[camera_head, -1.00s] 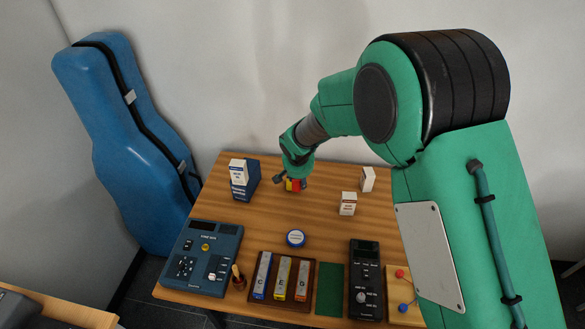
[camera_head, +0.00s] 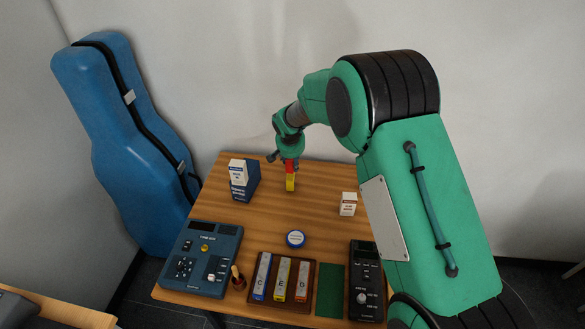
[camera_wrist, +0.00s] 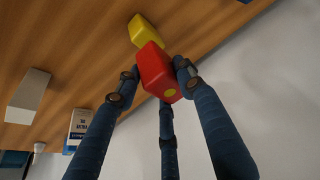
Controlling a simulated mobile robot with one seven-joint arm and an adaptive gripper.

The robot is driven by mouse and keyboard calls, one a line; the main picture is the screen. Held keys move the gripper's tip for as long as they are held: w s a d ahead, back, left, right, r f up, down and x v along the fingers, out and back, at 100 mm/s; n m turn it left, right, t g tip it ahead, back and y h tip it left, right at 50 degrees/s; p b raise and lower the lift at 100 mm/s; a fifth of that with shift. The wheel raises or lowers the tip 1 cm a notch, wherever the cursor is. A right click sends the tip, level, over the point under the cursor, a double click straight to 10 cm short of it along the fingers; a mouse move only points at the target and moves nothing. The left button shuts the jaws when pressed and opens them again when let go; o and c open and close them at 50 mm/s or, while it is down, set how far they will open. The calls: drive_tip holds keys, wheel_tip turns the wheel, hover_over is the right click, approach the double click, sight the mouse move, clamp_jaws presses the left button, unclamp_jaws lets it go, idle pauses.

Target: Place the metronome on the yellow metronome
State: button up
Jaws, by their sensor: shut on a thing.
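The red metronome (camera_head: 289,165) is held in my gripper (camera_head: 285,160) above the far middle of the table. In the wrist view the red metronome (camera_wrist: 156,72) sits between the fingers of my gripper (camera_wrist: 157,78), with a yellow dot on its near end. The yellow metronome (camera_head: 290,183) stands on the table directly below the red one in the head view. In the wrist view the yellow metronome (camera_wrist: 142,30) is just beyond the red one and partly hidden by it. I cannot tell whether the two touch.
A blue box with a white box on it (camera_head: 237,172) stands to the left. A white box (camera_head: 348,204) stands to the right. A blue device (camera_head: 203,258), chime bars (camera_head: 282,280) and a black device (camera_head: 366,282) line the front.

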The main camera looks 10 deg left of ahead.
sight(292, 167)
drive_tip(key=shift+f, duration=0.1)
drive_tip(key=shift+f+b, duration=0.4)
drive_tip(key=shift+f, duration=1.25)
drive_tip(key=shift+f, duration=0.2)
drive_tip(key=o, duration=1.2)
drive_tip(key=shift+r, duration=0.25)
drive_tip(key=shift+s+r, duration=0.1)
drive_tip(key=shift+r, duration=0.2)
drive_tip(key=p+v, duration=0.1)
drive_tip(key=v, duration=1)
drive_tip(key=shift+s+p, duration=0.2)
drive_tip(key=shift+p, duration=0.15)
drive_tip(key=shift+r, duration=0.1)
